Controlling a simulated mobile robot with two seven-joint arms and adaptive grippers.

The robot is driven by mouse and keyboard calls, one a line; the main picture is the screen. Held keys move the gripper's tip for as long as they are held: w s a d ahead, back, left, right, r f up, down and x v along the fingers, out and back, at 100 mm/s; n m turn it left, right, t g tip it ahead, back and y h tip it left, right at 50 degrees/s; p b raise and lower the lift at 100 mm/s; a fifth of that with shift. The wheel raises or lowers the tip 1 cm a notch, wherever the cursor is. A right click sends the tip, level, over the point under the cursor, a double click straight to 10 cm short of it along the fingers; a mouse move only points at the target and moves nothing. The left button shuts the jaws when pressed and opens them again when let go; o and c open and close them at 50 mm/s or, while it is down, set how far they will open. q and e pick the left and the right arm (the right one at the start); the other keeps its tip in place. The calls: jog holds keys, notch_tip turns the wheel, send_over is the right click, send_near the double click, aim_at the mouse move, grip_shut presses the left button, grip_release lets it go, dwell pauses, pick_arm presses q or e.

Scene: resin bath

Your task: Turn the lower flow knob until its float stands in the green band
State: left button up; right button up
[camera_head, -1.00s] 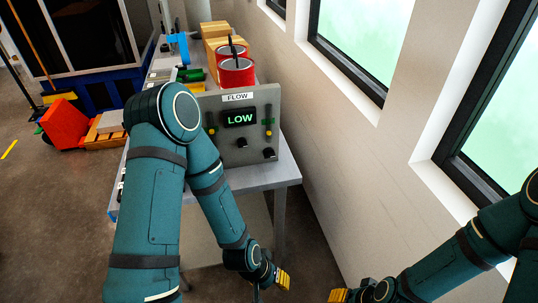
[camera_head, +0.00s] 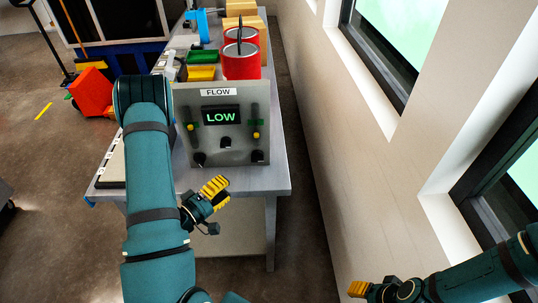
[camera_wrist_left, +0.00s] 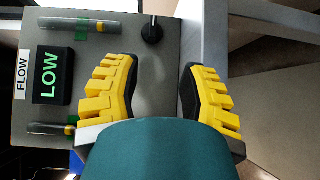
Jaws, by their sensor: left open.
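The grey flow panel (camera_head: 222,100) stands on the table with a lit LOW display (camera_head: 221,115). Its right gauge has a yellow float (camera_head: 256,135) below the green band (camera_head: 257,122); the left float (camera_head: 190,127) is at its green band. Black knobs sit at lower left (camera_head: 199,159), middle (camera_head: 226,142) and lower right (camera_head: 257,156). My left gripper (camera_head: 216,192) is open and empty, in front of and below the panel. The left wrist view shows the right knob (camera_wrist_left: 152,33) beyond the spread fingers (camera_wrist_left: 160,85); the other knobs are hidden there. My right gripper (camera_head: 358,289) is low at right.
Red cans (camera_head: 241,62) stand behind the panel, with green (camera_head: 202,56) and yellow (camera_head: 201,73) trays beside them. The table's front edge (camera_head: 250,192) is near my left gripper. A wall with windows (camera_head: 383,40) runs along the right.

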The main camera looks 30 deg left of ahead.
aim_at(255, 161)
pick_arm(q)
jog(key=x, duration=0.9)
jog(key=r+x, duration=0.1)
jog(key=x, duration=0.3)
jog(key=shift+w, duration=0.25)
jog(key=shift+r, duration=0.15)
grip_shut()
